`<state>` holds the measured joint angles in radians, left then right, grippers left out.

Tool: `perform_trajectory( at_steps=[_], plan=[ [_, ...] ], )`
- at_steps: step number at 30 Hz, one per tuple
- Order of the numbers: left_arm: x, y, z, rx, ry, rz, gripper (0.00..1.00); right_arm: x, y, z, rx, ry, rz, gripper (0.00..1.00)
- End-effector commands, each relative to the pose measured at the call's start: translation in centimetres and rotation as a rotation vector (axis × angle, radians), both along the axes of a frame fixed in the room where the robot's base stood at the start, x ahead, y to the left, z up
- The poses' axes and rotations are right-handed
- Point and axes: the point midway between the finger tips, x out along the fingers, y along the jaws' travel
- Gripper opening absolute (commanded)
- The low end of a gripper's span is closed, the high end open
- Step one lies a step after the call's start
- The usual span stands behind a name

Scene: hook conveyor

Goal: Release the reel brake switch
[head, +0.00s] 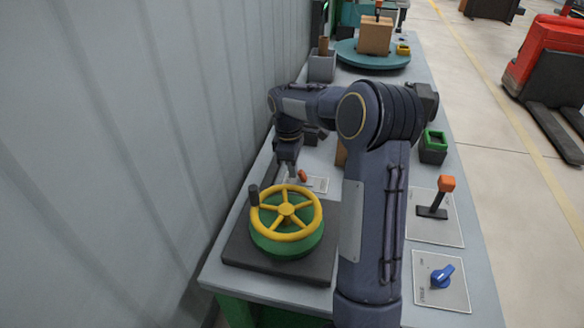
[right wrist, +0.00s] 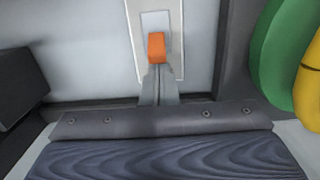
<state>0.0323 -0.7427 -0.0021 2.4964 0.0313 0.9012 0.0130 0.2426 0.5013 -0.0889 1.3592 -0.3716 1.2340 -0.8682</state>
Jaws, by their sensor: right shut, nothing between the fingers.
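A small orange switch (head: 302,175) stands on a pale plate behind the green reel (head: 272,241) with its yellow handwheel (head: 287,212). The orange switch also shows in the right wrist view (right wrist: 156,46), upright in the picture on its plate (right wrist: 143,70). My right gripper (head: 291,174) reaches down just left of the switch in the head view. In the right wrist view its fingers (right wrist: 159,72) are shut and empty, with their tips at the lower end of the orange part. I cannot tell whether they touch it. My left gripper is not in view.
An orange-topped lever (head: 446,185) and a blue knob (head: 442,276) sit on panels at the table's right side. A green-rimmed box (head: 433,146) stands behind them. A teal turntable (head: 345,57) carries a brown box (head: 375,35). The wall is close on the left.

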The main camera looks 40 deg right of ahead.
Motion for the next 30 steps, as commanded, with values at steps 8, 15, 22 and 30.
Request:
perform_trajectory(
  at_steps=[8,15,22,30],
  plan=[
    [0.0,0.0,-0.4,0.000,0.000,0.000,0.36,-0.2,-0.2,0.1,0.032,-0.040,-0.001,0.00],
    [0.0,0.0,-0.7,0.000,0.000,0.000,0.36,-0.3,-0.4,0.3,0.053,-0.070,-0.001,0.00],
    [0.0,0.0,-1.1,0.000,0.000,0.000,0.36,-0.6,-0.6,0.4,0.084,-0.107,-0.003,0.00],
    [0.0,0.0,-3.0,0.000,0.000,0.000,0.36,-1.4,-1.2,0.4,0.175,-0.225,-0.007,0.00]
  ],
)
